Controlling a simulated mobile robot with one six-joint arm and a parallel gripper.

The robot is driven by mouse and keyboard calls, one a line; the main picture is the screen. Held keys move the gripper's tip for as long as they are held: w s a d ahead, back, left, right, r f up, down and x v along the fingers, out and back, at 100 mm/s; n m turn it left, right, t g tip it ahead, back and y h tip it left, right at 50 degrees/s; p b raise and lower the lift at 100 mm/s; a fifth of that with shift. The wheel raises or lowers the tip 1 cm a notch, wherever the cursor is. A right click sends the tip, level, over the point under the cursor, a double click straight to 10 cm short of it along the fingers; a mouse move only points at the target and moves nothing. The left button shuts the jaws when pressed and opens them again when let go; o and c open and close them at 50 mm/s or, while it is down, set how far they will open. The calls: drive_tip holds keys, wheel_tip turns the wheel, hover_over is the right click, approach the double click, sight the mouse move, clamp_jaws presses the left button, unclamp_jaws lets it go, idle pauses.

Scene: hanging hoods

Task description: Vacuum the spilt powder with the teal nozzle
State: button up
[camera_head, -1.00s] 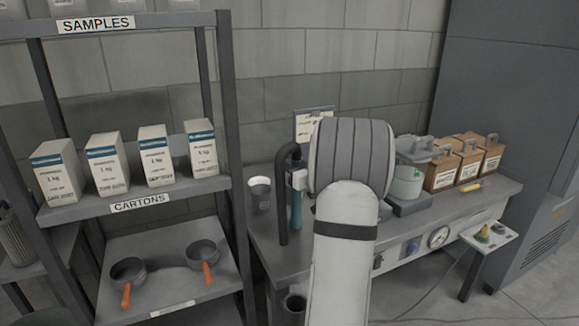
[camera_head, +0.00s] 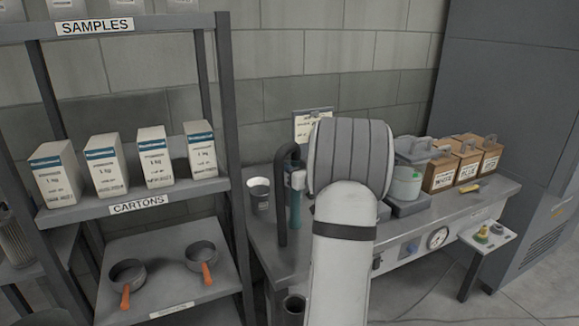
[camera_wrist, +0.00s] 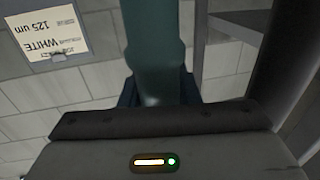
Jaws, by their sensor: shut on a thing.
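The teal nozzle (camera_head: 296,212) stands roughly upright at the left of the bench, beside a dark curved hose (camera_head: 282,205). In the wrist view the teal nozzle (camera_wrist: 152,45) runs down between the dark fingers of my gripper (camera_wrist: 158,93), which is shut on it. In the head view my own arm covers much of the middle of the bench, and I cannot make out the fingers there. I cannot see any spilt powder in either view.
A shelf rack (camera_head: 228,150) with cartons and pans stands close on the left. A grey cabinet (camera_head: 510,120) stands right.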

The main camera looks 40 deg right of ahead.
wheel_tip(320, 180, up, 7)
drive_tip(key=p, duration=0.4)
drive_tip(key=shift+f, duration=0.15)
drive_tip(key=shift+p, duration=0.3)
idle(0.4)
